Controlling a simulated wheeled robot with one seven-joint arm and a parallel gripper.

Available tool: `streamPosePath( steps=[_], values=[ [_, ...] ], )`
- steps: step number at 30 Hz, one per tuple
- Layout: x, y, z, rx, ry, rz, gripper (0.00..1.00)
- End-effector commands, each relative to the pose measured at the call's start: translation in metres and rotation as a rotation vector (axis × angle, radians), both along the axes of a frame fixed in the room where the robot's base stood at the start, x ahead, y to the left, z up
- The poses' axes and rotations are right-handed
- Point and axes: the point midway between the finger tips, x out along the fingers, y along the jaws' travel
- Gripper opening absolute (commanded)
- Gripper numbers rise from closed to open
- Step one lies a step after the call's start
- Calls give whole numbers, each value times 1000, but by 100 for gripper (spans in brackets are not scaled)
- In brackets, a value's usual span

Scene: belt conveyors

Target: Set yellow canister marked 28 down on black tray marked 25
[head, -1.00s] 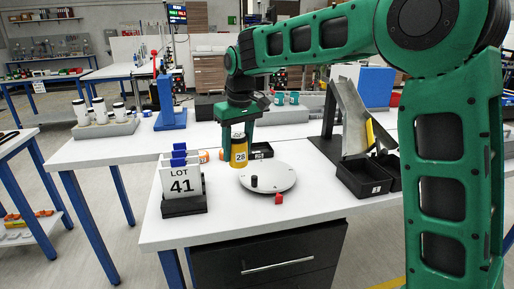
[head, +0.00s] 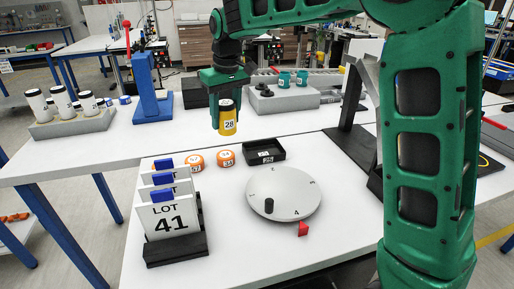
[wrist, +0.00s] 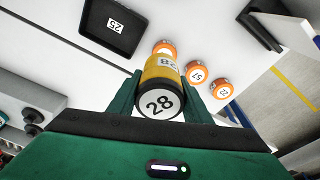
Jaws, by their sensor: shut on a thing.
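The yellow canister marked 28 (head: 228,124) has a black top and hangs upright above the white table. The black tray (head: 277,157) lies flat and empty on the table, below and to the right of the canister in the head view. In the wrist view the tray (wrist: 92,32), marked 25, is at the upper left, clear of the canister.
Orange round containers (head: 193,162) and (head: 226,158) stand left of the tray. A grey turntable (head: 284,203) with a black knob is in front of it, beside a red piece (head: 303,229). A LOT 41 card holder (head: 176,250) stands at the left front. A dark stand rises at right.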

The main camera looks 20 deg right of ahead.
Motion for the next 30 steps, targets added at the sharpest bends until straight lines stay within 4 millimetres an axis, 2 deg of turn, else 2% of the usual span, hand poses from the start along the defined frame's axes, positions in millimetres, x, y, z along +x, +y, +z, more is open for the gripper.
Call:
streamPosePath(
  steps=[5,21,25,30],
  values=[
    [0,-10,-4,-1,1,-5,13],
    [4,-102,-62,0,1,0,13],
    [4,-111,-69,0,0,3,13],
    [4,-113,-77,0,1,5,13]
  ],
)
